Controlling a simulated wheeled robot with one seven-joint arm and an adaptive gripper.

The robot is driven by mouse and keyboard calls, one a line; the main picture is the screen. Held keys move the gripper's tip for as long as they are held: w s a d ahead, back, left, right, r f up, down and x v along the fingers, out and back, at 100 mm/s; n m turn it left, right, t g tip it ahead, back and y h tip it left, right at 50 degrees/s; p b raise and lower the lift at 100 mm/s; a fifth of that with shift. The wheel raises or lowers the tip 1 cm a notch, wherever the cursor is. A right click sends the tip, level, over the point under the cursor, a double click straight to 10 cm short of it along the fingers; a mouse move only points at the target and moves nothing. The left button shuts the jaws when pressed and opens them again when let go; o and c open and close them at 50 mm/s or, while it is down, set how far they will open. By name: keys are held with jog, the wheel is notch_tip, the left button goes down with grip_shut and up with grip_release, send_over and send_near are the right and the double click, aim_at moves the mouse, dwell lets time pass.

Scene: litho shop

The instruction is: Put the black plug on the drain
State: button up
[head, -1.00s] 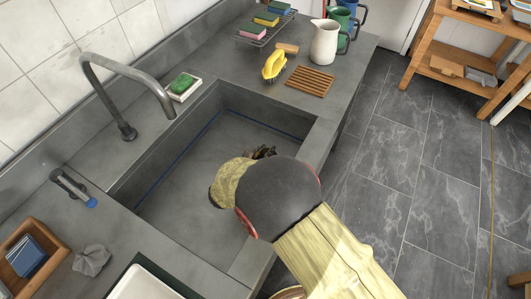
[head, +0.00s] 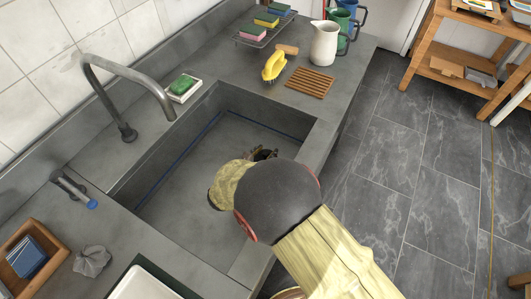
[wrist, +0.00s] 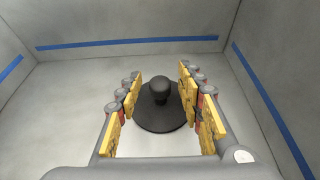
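The black plug (wrist: 160,105) is a round disc with a knob on top. It shows in the wrist view on the grey sink floor, between and beyond my fingers. My gripper (wrist: 160,108) is open, with a yellow-padded finger on each side of the knob and gaps between them.
Sink walls with a blue line (wrist: 130,42) surround my gripper. A curved tap (head: 130,72) stands at the left rim. A green sponge on a dish (head: 183,88), a yellow brush (head: 274,66), a wooden rack (head: 310,82) and a white jug (head: 325,43) stand on the counter.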

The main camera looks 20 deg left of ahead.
jog(key=p+v, duration=0.3)
jog(key=v, duration=0.8)
jog(key=shift+s+p, duration=0.25)
jog(key=shift+p, duration=0.15)
jog(key=shift+r, duration=0.1)
